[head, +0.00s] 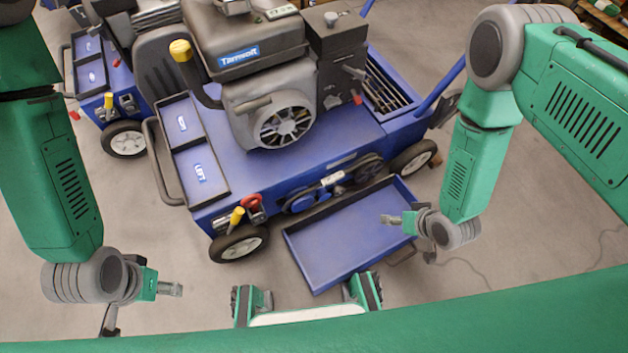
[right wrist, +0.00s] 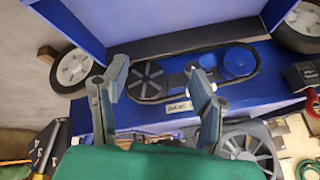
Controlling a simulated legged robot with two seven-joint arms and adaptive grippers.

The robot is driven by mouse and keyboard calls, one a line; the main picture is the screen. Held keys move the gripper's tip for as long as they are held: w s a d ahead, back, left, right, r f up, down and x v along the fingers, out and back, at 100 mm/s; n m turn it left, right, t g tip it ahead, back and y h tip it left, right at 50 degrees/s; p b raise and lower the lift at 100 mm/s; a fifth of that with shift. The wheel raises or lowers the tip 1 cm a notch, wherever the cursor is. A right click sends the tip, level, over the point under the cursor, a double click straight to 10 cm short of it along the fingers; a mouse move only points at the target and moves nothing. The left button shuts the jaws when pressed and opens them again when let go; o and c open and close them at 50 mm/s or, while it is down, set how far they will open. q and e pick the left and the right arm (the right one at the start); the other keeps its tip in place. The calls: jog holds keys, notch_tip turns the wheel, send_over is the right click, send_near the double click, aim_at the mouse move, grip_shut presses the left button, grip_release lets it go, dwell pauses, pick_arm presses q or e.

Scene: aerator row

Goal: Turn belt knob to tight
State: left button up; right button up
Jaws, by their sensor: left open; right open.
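The blue aerator (head: 290,150) stands in the middle of the head view with its belt drive (head: 330,185) on the near side. A small pale knob or lever end (head: 333,178) sits between the pulleys. It also shows in the right wrist view (right wrist: 190,67), by one finger; I cannot read its setting. My right gripper (head: 410,238) is open and empty, over the right end of the tray, apart from the belt. In the right wrist view its fingers (right wrist: 155,76) spread before the dark pulley (right wrist: 146,82). My left gripper (head: 145,303) is open and empty at lower left, away from the aerator.
A blue tray (head: 335,240) juts out below the belt drive. A red knob (head: 252,203) and a yellow lever (head: 236,216) sit by the near left wheel (head: 240,245). Another aerator (head: 95,75) stands at upper left. The floor at lower left is clear.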

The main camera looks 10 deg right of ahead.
aim_at(343, 192)
jog(key=w+a+f+t+y, duration=0.1)
jog(key=w+a+f+y, duration=0.1)
jog(key=w+a+f, duration=0.1)
jog(key=w+a+f+t+y+b, duration=0.1)
jog(key=w+a+f+t+y, duration=0.1)
jog(key=w, duration=0.4)
jog(key=w+a+f+t+y, duration=0.2)
jog(key=w+a+f+y, duration=0.1)
jog(key=w+a+f, duration=0.2)
jog(key=shift+w+a+f+n+y+b, duration=0.1)
jog(key=shift+a+f+n+y+b, duration=0.1)
jog(key=shift+a+n+y+b, duration=0.3)
pick_arm(q)
jog(key=shift+w+a+f, duration=0.1)
jog(key=shift+a+f, duration=0.15)
jog(key=shift+f, duration=0.25)
jog(key=shift+a+f, duration=0.2)
jog(key=shift+f, duration=0.3)
pick_arm(e)
jog(key=shift+w+a, duration=0.5)
jog(key=shift+a, duration=0.05)
grip_shut()
